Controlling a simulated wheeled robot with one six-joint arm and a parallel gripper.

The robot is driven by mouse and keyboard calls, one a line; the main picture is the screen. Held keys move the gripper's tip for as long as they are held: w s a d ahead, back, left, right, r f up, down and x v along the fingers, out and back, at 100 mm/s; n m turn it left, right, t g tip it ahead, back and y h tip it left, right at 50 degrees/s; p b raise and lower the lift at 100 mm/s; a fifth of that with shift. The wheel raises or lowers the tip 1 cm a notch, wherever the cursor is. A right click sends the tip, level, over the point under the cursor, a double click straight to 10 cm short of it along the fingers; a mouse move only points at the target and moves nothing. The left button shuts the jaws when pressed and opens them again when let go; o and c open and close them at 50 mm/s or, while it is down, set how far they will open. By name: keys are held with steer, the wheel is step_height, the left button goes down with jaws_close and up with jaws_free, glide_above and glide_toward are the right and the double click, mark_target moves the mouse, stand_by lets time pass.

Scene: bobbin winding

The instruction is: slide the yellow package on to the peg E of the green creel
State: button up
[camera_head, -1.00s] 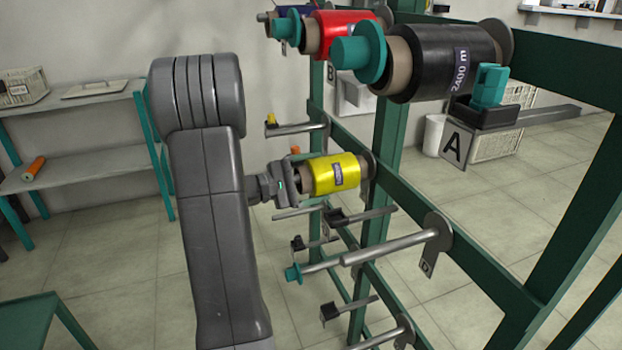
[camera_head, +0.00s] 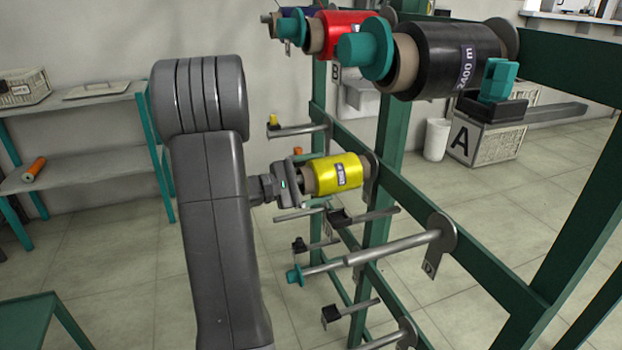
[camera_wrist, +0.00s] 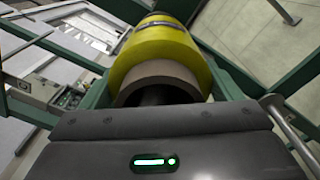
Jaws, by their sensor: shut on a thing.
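The yellow package (camera_head: 338,173) is level, its far end close to a round plate (camera_head: 371,178) on the green creel (camera_head: 400,185). I cannot read a letter on that plate, and the peg inside the package is hidden. My gripper (camera_head: 299,181) is at the package's left end, shut on its brown core tube. In the wrist view the yellow package (camera_wrist: 165,52) and its brown core (camera_wrist: 160,84) are straight ahead of my gripper body (camera_wrist: 165,125). The fingertips are hidden there.
The bare peg D (camera_head: 370,257) with a teal cap is below right. Black (camera_head: 447,58) and red (camera_head: 345,32) packages sit on upper pegs. Short arms (camera_head: 297,131) stick out beside the yellow package. A shelf (camera_head: 75,140) stands at the left.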

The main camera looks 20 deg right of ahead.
steer(key=shift+s+d+f+b, duration=0.2)
steer(key=shift+d+f+b, duration=0.15)
steer(key=shift+f+b, duration=0.25)
stand_by(0.3)
steer(key=o, duration=1)
steer(key=shift+s+f, duration=0.1)
steer(key=shift+a, duration=0.1)
steer(key=shift+a+f+g, duration=0.1)
steer(key=shift+a+g, duration=0.2)
steer(key=shift+a, duration=0.2)
steer(key=a, duration=0.4)
steer(key=a+p, duration=0.1)
steer(key=a, duration=0.4)
steer(key=a+r, duration=0.1)
steer(key=a, duration=0.3)
steer(key=shift+a, duration=0.15)
